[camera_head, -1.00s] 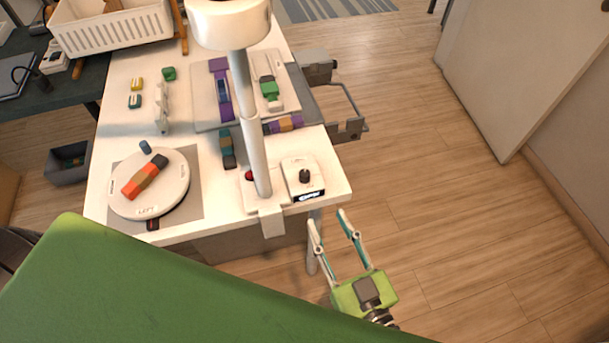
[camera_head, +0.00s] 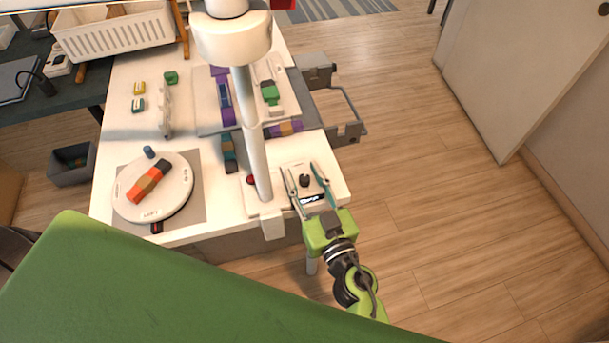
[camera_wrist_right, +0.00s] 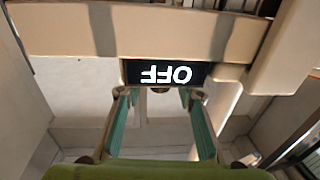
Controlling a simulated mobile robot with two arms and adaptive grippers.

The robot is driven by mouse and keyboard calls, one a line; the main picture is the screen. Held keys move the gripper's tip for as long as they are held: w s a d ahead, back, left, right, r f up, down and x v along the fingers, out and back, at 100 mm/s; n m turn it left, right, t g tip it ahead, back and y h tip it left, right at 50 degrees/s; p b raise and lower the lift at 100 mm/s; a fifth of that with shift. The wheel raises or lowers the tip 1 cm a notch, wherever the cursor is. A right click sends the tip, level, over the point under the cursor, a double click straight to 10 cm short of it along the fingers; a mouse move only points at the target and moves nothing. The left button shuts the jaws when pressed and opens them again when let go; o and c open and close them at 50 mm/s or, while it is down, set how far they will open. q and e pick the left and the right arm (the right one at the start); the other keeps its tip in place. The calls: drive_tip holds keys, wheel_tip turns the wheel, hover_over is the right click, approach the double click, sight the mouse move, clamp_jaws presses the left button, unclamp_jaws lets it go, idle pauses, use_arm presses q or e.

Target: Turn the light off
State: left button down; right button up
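A white lamp (camera_head: 256,150) rises on a post from the front of the table, with a red button (camera_head: 251,180) at its foot. Beside it is a white control box (camera_head: 327,172) with a black knob (camera_head: 305,180) and a dark display (camera_head: 312,199). In the right wrist view the display (camera_wrist_right: 166,73) reads "OFF" upside down. My right gripper (camera_head: 300,167) is open, its two fingers apart on either side of the knob in the head view. The right wrist view shows the fingers (camera_wrist_right: 158,92) parted below the display; contact cannot be told. My left gripper is not in view.
A round white turntable (camera_head: 178,203) carries an orange and dark block (camera_head: 150,181). A grey board (camera_head: 206,122) with purple and green blocks lies behind the lamp. A white basket (camera_head: 118,37) stands at the back left. The floor at right is clear.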

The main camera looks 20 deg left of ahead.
clamp_jaws()
drive_tip(key=shift+r+n+g+y+p, duration=0.15)
drive_tip(key=shift+n+g+y+p, duration=0.2)
drive_tip(key=shift+p, duration=0.3)
drive_tip(key=n+g+y+p, duration=0.2)
drive_tip(key=shift+p, duration=0.35)
drive_tip(key=shift+d+n+g+y+p, duration=0.1)
drive_tip(key=shift+n+g+y+p, duration=0.4)
drive_tip(key=shift+g, duration=0.25)
drive_tip(key=shift+f+n+g+y+p, duration=0.2)
drive_tip(key=shift+n+g+y+p, duration=0.25)
drive_tip(key=shift+n+g+y, duration=0.75)
drive_tip(key=shift+g+h, duration=0.35)
drive_tip(key=shift+g, duration=0.15)
